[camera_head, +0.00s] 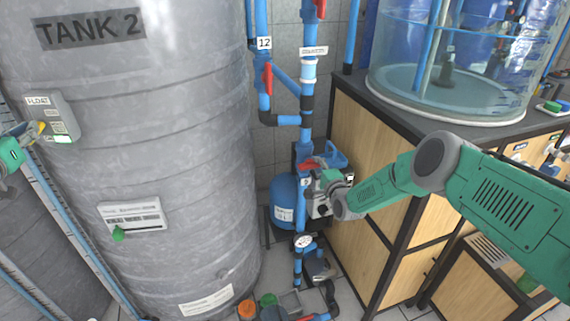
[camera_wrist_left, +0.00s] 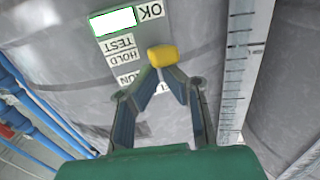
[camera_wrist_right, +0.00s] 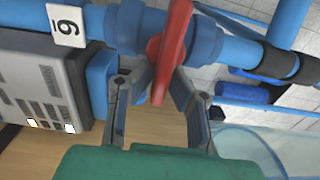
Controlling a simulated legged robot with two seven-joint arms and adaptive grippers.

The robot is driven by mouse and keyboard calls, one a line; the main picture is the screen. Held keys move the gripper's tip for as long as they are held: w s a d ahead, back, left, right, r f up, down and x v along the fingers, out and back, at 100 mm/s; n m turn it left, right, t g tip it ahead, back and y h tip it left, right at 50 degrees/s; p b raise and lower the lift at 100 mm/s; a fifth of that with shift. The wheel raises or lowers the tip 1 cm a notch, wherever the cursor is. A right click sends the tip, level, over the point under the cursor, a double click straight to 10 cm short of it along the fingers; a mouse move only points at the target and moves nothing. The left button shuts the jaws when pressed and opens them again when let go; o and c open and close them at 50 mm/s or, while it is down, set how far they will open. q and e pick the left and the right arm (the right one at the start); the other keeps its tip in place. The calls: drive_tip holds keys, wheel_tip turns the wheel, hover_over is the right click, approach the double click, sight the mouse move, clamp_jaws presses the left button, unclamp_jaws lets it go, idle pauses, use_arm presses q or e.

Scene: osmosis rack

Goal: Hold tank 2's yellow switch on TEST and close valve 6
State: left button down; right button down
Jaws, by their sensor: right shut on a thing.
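Tank 2 (camera_head: 190,130) is the big grey tank on the left. Its switch box (camera_head: 58,117) carries the yellow switch (camera_head: 41,128). In the left wrist view the yellow knob (camera_wrist_left: 163,55) is beside the TEST label (camera_wrist_left: 120,43). My left gripper (camera_wrist_left: 164,74) has its fingertips close together at the knob; whether they pinch it is unclear. Valve 6 is on the blue pipe, with tag 6 (camera_wrist_right: 66,25) beside it. My right gripper (camera_wrist_right: 162,82) is shut on its red handle (camera_wrist_right: 172,40). The handle appears to lie across the pipe; the head view shows it (camera_head: 309,164) too.
A grey pump unit (camera_wrist_right: 35,85) is close to valve 6. A wooden cabinet (camera_head: 370,150) with a clear tank (camera_head: 450,70) stands at right. Another red-handled valve (camera_head: 267,78) is higher on the pipes.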

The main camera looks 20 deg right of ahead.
use_arm(q)
drive_tip(key=shift+a, duration=0.1)
use_arm(e)
drive_tip(key=shift+s+d+f, duration=0.15)
drive_tip(key=shift+d+f, duration=0.1)
drive_tip(key=c, duration=1.6)
unclamp_jaws()
use_arm(q)
drive_tip(key=shift+d, duration=0.3)
use_arm(e)
drive_tip(key=shift+d, duration=0.1)
use_arm(q)
drive_tip(key=shift+a, duration=0.1)
use_arm(e)
drive_tip(key=shift+s, duration=0.35)
drive_tip(key=s, duration=1.1)
use_arm(q)
drive_tip(key=shift+r, duration=0.1)
